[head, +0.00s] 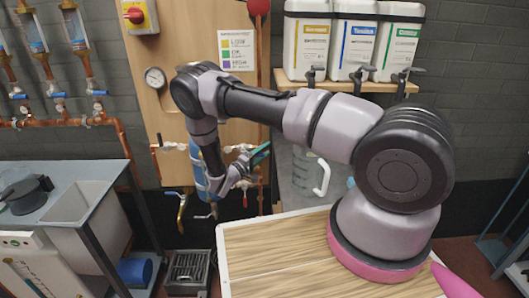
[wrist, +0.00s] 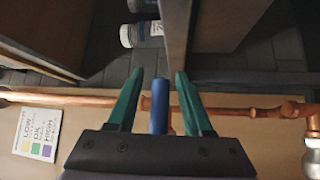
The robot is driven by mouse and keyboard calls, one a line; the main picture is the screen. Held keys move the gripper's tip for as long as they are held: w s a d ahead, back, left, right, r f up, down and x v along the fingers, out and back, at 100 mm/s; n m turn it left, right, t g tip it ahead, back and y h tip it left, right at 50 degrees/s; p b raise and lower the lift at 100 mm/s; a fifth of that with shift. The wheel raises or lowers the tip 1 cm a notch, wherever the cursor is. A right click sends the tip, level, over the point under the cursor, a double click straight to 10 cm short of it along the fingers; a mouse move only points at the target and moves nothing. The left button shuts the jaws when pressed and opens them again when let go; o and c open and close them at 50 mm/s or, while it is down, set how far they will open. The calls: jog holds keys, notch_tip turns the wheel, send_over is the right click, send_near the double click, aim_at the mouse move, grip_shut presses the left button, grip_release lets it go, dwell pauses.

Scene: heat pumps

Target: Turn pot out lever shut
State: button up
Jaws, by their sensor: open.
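My gripper (head: 262,151) is at the right side of the wooden board, in front of the vertical copper pipe. In the wrist view my gripper (wrist: 159,77) has its two green fingers apart. A blue lever-like handle (wrist: 158,108) shows between them, with a gap on each side, and crosses the copper pipe (wrist: 60,98). The head view does not show this handle clearly behind the fingers. The blue pot (head: 203,178) hangs on the board, partly hidden by my arm. I cannot tell from any label which lever is the pot out one.
A brass and white valve fitting (wrist: 312,140) sits at the right in the wrist view. Containers stand on a shelf (head: 350,87) at the right. A sink bench (head: 100,190) is at the left.

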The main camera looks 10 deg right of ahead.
grip_shut()
dwell(1.4)
